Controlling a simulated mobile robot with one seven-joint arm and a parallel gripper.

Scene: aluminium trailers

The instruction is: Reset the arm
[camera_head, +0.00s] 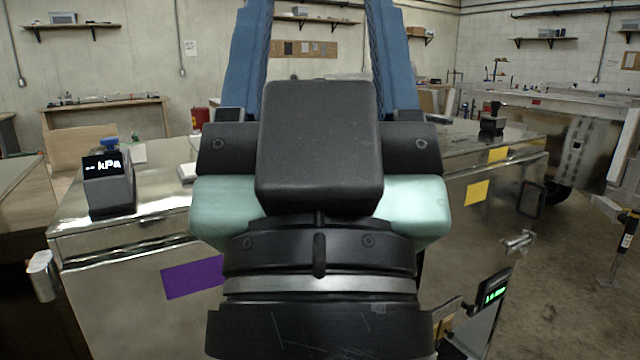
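My gripper (318,40) fills the middle of the head camera view, close to the camera. Its black wrist is at the bottom, with a mint-green and black body above it. Two blue fingers reach up, set wide apart, with a clear gap between them. The gripper looks open, and nothing shows between the fingers. The fingertips are cut off by the top edge of the picture. The rest of the arm is out of view or hidden behind the wrist.
Behind my gripper stands a shiny metal counter (130,265) carrying a kPa display (107,183). A green-lit display (492,292) is at lower right. A wooden bench (105,118) stands back left. Floor (570,300) is open at right.

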